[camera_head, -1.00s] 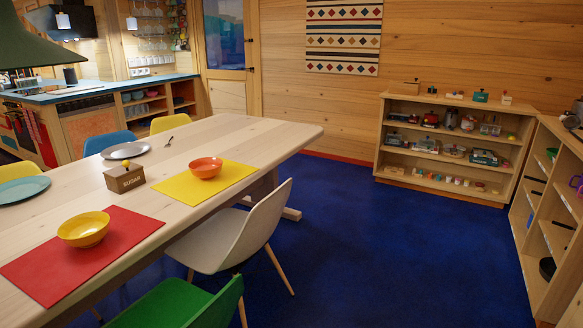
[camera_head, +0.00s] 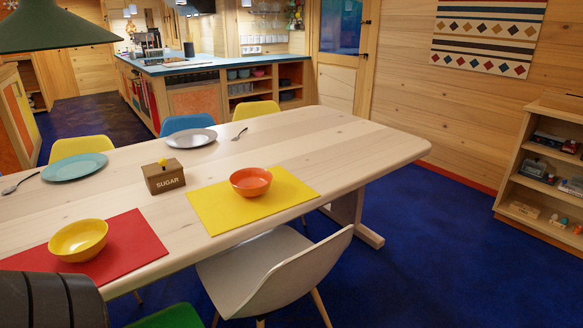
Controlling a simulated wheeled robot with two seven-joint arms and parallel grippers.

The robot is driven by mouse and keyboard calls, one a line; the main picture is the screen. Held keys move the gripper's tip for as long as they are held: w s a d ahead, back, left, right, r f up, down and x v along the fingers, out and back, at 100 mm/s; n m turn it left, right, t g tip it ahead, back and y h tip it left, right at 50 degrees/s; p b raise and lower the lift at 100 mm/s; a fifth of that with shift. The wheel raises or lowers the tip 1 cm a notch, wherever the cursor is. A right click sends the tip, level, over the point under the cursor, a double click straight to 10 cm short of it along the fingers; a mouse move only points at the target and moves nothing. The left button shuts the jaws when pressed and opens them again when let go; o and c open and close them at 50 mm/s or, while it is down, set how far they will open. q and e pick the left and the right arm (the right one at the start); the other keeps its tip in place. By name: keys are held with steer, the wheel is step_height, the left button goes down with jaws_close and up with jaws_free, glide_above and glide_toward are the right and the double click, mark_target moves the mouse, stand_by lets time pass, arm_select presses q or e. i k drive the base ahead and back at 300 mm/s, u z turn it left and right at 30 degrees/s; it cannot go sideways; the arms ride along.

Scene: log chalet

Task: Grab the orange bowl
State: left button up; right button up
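The orange bowl (camera_head: 251,181) sits upright on a yellow placemat (camera_head: 215,210) on the long wooden table (camera_head: 330,134). Nothing covers the bowl. A dark, ribbed part of my own body shows at the lower left corner, in front of the table's near edge. Neither of my grippers is in view.
A yellow bowl (camera_head: 78,239) sits on a red placemat (camera_head: 135,247). A sugar box (camera_head: 164,177) stands left of the orange bowl. A white chair (camera_head: 270,275) and a green chair (camera_head: 168,318) stand at the near side. Blue floor (camera_head: 440,260) is open at right.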

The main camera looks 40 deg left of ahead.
mark_target(250, 183)
steer(key=i, duration=2.95)
steer(key=u, duration=3.85)
